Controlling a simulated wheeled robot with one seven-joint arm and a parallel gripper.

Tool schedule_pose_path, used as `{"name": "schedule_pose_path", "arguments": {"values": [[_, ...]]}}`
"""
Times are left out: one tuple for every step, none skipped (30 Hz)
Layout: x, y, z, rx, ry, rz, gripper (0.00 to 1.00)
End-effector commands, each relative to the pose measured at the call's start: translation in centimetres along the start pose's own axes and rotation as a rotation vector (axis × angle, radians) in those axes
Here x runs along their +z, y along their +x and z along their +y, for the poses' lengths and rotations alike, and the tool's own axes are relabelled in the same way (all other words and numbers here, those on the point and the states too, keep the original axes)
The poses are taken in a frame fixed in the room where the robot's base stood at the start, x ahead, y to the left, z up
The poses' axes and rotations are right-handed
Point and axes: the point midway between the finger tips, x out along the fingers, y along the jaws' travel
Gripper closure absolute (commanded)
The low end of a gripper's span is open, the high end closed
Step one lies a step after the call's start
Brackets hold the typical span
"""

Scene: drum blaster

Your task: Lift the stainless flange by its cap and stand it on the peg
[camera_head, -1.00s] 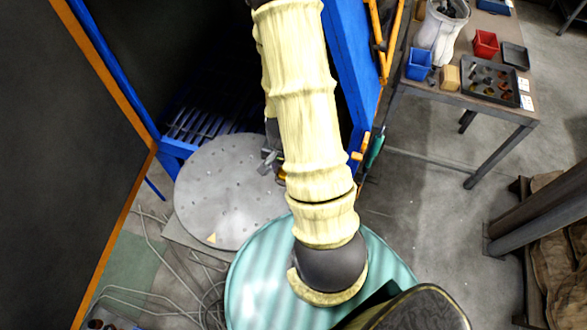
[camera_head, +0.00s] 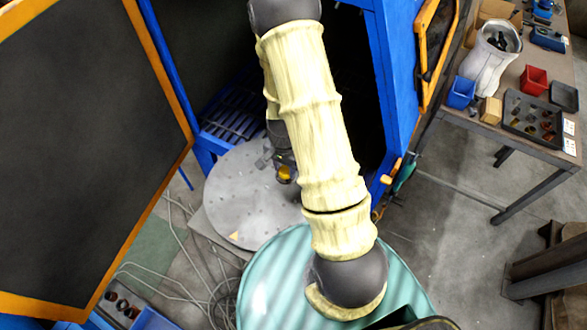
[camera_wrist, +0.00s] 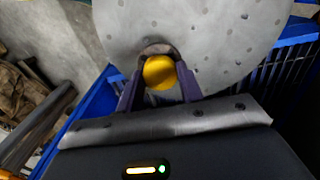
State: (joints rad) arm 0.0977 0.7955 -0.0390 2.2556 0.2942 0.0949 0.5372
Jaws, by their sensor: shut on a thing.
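My gripper (camera_wrist: 158,88) is shut on the yellow cap (camera_wrist: 158,72), with one dark finger on each side of it. A dull metal rim, part of the stainless flange (camera_wrist: 156,48), shows just beyond the cap; the rest of the flange is hidden. In the head view the yellow cap (camera_head: 287,174) is small beside my forearm, over the right part of a round grey plate with holes (camera_head: 238,205). The plate also fills the top of the wrist view (camera_wrist: 220,40). I cannot tell how high the flange is above it. I cannot make out the peg.
The blue cabinet (camera_head: 365,75) stands open behind the plate, its dark door (camera_head: 90,140) at left and another door (camera_head: 410,60) at right. A teal drum-like surface (camera_head: 275,280) is under my arm. A bench (camera_head: 475,125) with bins stands at right. Cables lie on the floor.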

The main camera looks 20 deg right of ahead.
Motion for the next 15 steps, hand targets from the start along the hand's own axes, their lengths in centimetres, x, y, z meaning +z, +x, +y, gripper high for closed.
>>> {"name": "schedule_pose_path", "arguments": {"values": [[0.0, -0.2, -0.5, 0.000, -0.002, 0.000, 0.89], [0.0, -0.2, -0.8, 0.000, -0.002, 0.000, 0.89], [0.0, -0.1, -1.2, 0.000, -0.002, 0.000, 0.89], [0.0, -0.1, -1.5, 0.001, -0.002, 0.000, 0.89], [0.0, -0.1, -1.8, 0.000, -0.002, 0.001, 0.89], [0.0, -0.1, -2.2, 0.000, -0.002, 0.001, 0.89], [0.0, -0.2, -2.5, 0.000, -0.002, 0.001, 0.89], [0.0, -0.2, -2.7, 0.000, -0.002, 0.000, 0.89], [0.0, -0.2, -3.1, 0.000, -0.002, 0.001, 0.89], [0.0, -0.1, -3.4, 0.000, -0.003, 0.001, 0.89], [0.0, -0.1, -3.7, 0.000, -0.003, 0.001, 0.89], [0.0, -0.1, -4.1, 0.000, -0.003, 0.001, 0.89], [0.0, -0.1, -4.4, 0.000, -0.003, 0.001, 0.89], [0.1, -0.1, -4.7, 0.000, -0.002, 0.000, 0.89], [0.1, -0.1, -5.0, 0.000, -0.003, 0.000, 0.89]]}}
